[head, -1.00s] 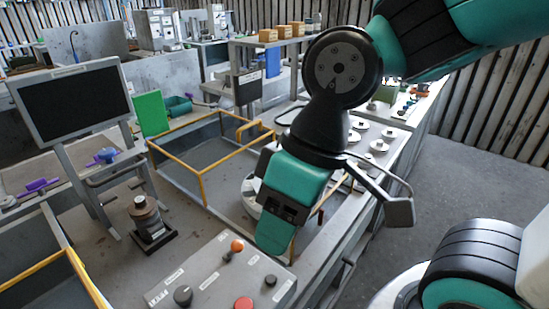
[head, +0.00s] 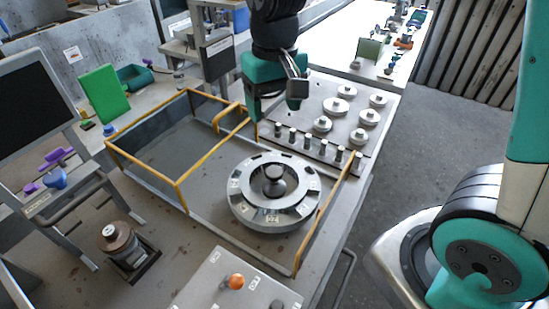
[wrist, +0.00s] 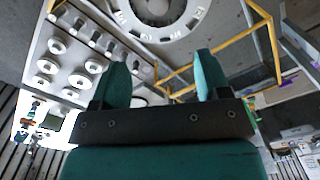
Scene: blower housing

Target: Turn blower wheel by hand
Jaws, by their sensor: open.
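The blower wheel (head: 241,206) is a round grey ring with dark slots around its rim and a dark knob-like hub (head: 274,181) in the middle. It lies flat inside the yellow-railed bay on the bench. It also shows, cut off, at the top of the wrist view (wrist: 125,25). My gripper (head: 276,106) is beyond the wheel in the head view, above the bay's far right part, apart from the wheel. Its two teal fingers (wrist: 163,75) stand apart in the wrist view with nothing between them.
Yellow rails (head: 178,190) edge the bay. A plate with round metal discs (head: 342,106) and a row of short posts lies right of it. A control box with an orange knob (head: 236,282) is in front; a brown-topped cylinder (head: 120,240) stands at left. The bay's left floor is clear.

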